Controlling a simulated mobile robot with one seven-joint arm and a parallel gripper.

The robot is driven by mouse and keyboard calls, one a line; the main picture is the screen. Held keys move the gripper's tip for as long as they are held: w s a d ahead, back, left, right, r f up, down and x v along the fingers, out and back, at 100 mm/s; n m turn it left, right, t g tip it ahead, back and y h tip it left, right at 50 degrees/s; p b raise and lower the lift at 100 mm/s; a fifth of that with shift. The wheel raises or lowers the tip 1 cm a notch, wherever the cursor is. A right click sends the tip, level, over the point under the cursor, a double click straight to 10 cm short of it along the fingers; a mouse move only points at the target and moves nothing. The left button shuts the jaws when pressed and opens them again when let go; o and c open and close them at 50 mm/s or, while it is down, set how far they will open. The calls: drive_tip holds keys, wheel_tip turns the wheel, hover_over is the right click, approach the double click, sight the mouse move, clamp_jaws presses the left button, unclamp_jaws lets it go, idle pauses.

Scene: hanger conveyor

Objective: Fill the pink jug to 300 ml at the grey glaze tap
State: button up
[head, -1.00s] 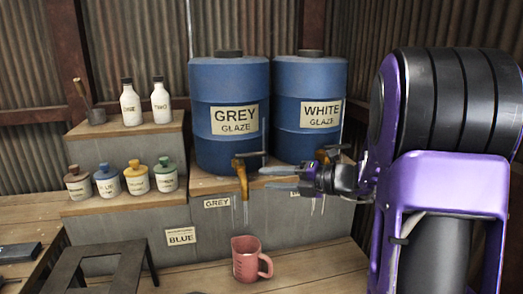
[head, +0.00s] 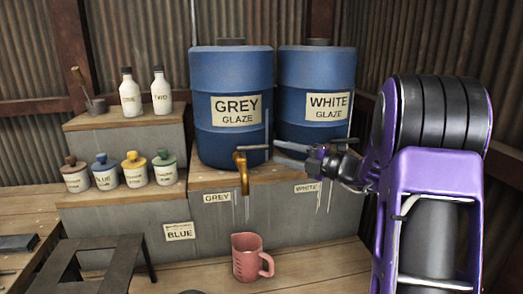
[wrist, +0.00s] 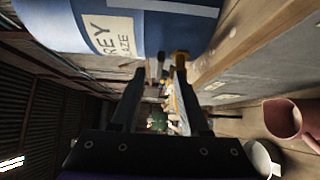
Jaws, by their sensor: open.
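The pink jug (head: 246,258) stands upright on the wooden floor, below the grey glaze tap (head: 242,172); its fill level cannot be seen. The brass tap sits at the front of the blue GREY GLAZE drum (head: 232,75), its dark lever (head: 257,148) pointing right. My gripper (head: 276,150) is open at the lever's height, its fingertips close to the lever's right end. In the wrist view, the tap (wrist: 181,60) and lever show ahead, around the gap between the fingertips (wrist: 158,75). I cannot tell whether they touch. The jug (wrist: 284,120) shows at right there.
The WHITE GLAZE drum (head: 317,65) stands behind my gripper; its tap is mostly hidden. Small labelled jars (head: 135,172) and white bottles (head: 130,95) stand on steps at left. A dark stool (head: 100,265) is left of the jug. A pale round object (wrist: 262,158) lies near the jug.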

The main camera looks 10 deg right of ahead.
sight(265, 148)
drive_tip(key=x, duration=0.7)
clamp_jaws()
idle(1.3)
